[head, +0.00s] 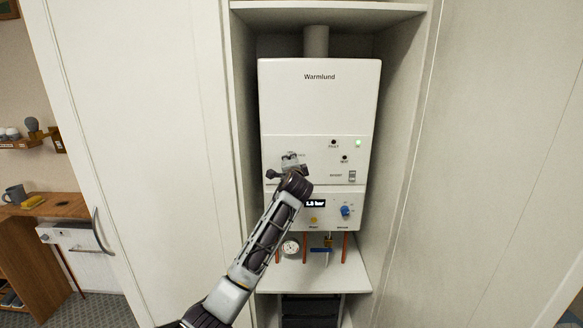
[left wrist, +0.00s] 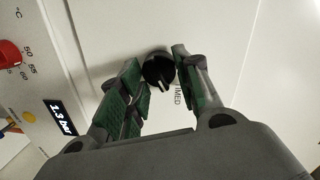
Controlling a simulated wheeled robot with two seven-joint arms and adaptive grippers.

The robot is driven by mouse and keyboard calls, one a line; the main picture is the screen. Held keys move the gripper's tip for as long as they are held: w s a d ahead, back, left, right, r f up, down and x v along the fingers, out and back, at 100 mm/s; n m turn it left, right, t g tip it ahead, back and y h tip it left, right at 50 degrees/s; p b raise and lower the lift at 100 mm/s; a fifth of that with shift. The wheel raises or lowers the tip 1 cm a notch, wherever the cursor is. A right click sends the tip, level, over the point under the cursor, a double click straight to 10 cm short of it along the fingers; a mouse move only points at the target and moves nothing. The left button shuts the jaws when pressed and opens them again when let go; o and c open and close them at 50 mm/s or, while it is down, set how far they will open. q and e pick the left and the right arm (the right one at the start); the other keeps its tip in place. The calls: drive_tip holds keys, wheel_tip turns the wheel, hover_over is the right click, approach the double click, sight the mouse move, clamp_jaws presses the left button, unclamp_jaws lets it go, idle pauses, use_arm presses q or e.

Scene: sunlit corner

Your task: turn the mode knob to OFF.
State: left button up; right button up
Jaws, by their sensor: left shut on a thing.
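The mode knob (left wrist: 157,69) is a round black knob with a pale pointer line, on the white front of the Warmlund boiler (head: 319,100). In the left wrist view its pointer faces the bottom, slightly right, toward the printed word TIMED (left wrist: 177,96). I cannot see an OFF mark. My left gripper (head: 291,163) reaches the boiler's middle panel and hides the knob in the head view. In the left wrist view my left gripper (left wrist: 156,72) has its green-padded fingers on either side of the knob, shut on it. My right gripper is not in view.
The boiler sits in a narrow cupboard between white panels. A blue knob (head: 346,211), a rocker switch (head: 352,176) and a pressure display (head: 315,203) are close by. A red knob (left wrist: 9,53) shows in the left wrist view. Pipes and a gauge (head: 290,247) are below.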

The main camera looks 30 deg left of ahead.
use_arm(q)
drive_tip(key=n, duration=0.4)
drive_tip(key=n+h+b, duration=0.1)
drive_tip(key=n, duration=0.2)
drive_tip(key=n+h, duration=0.1)
drive_tip(key=n, duration=0.3)
drive_tip(key=shift+s+a+n+t+b, duration=0.15)
drive_tip(key=shift+a+n+t+b, duration=0.15)
drive_tip(key=shift+t+b, duration=0.1)
idle(0.3)
drive_tip(key=o, duration=1)
drive_tip(key=shift+o, duration=0.2)
drive_tip(key=shift+s+d+r, duration=0.1)
drive_tip(key=v, duration=1.1)
drive_tip(key=shift+s+d, duration=0.25)
drive_tip(key=shift+s, duration=0.1)
